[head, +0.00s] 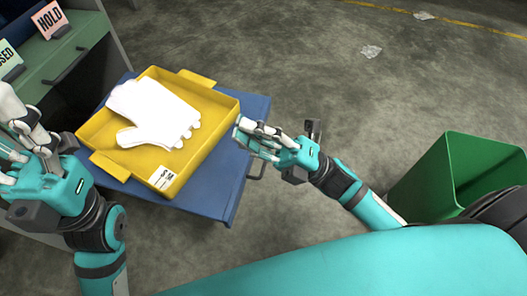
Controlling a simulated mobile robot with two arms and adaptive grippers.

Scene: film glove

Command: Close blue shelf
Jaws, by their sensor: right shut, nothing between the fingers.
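The blue shelf (217,196) is pulled out from the dark cabinet at the left, with a dark handle (257,168) on its front edge. A yellow tray (222,106) sits on it with a white glove (155,112) lying inside. My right gripper (245,132) is shut and empty, at the right side of the tray, above the shelf's front edge near the handle. I cannot tell if it touches the tray or shelf. My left gripper (14,140) is at the left edge, left of the tray; its fingers are partly cut off and overlap.
A green drawer front (62,62) with a dark handle and a HOLD tag (49,20) is at the upper left. A green bin (455,170) stands on the floor at the right. Small scraps (371,51) lie on open floor beyond.

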